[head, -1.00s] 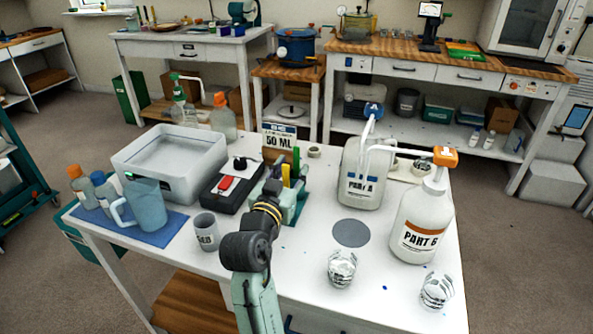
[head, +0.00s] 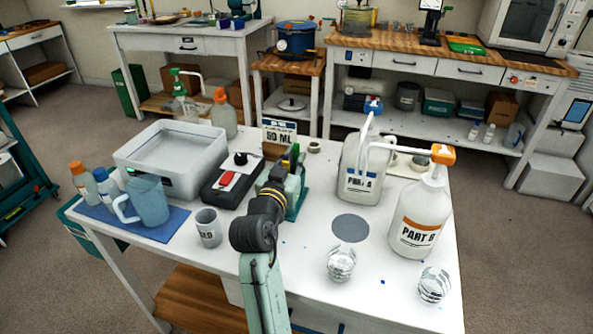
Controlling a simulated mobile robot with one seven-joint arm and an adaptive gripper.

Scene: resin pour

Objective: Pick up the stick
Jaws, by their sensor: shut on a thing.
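My gripper (head: 284,177) is in the middle of the work table, seen from behind past my dark wrist. It is at a mint and teal holder (head: 295,195) with upright green and yellow pieces at its top. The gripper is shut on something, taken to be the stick. The fingertips and the held part are mostly hidden, so I cannot tell whether the stick is clear of the holder.
A black device with a red switch (head: 228,180) and a grey cup (head: 208,228) are left of my arm. The Part A jug (head: 362,180) and Part B bottle (head: 420,222) stand right. A grey disc (head: 350,228) and two clear cups (head: 341,264) (head: 434,285) are front right.

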